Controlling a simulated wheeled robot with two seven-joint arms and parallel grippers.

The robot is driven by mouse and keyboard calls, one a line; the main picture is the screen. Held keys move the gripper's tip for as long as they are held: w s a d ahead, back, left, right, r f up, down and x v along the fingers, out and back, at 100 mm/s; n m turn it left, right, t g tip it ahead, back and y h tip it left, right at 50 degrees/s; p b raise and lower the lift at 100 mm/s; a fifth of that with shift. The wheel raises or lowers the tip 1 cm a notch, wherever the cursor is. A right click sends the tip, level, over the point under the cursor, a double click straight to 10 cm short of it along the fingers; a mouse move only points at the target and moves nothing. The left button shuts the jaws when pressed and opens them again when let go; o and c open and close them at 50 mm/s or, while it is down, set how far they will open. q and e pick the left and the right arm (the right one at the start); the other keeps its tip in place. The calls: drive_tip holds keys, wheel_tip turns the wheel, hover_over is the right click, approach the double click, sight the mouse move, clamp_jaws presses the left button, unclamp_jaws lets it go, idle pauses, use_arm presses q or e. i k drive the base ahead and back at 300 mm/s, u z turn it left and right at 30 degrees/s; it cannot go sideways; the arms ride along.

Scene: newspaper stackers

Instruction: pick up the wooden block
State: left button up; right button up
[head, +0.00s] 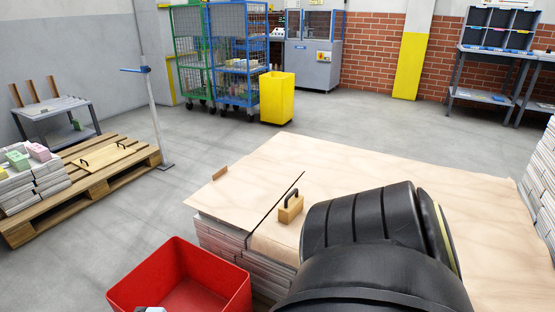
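A wooden block (290,209) with a dark arched handle stands on the near part of the pale board-topped stack (400,190), beside a dark slit in the top. A large black arm link of mine fills the lower right, just right of the block, and covers part of the stack. No gripper fingers show in the head view, so I cannot tell where either gripper is relative to the block.
A red bin (225,282) stands in front of the stack, with a small grey object at its bottom edge. A pallet (120,165) with paper bundles is at left. A yellow bin (277,97) and wheeled cages stand behind. The floor between is clear.

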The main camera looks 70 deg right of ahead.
sight(293, 206)
drive_tip(key=z, duration=0.75)
drive_tip(key=i, duration=0.8)
drive_tip(key=z, duration=0.9)
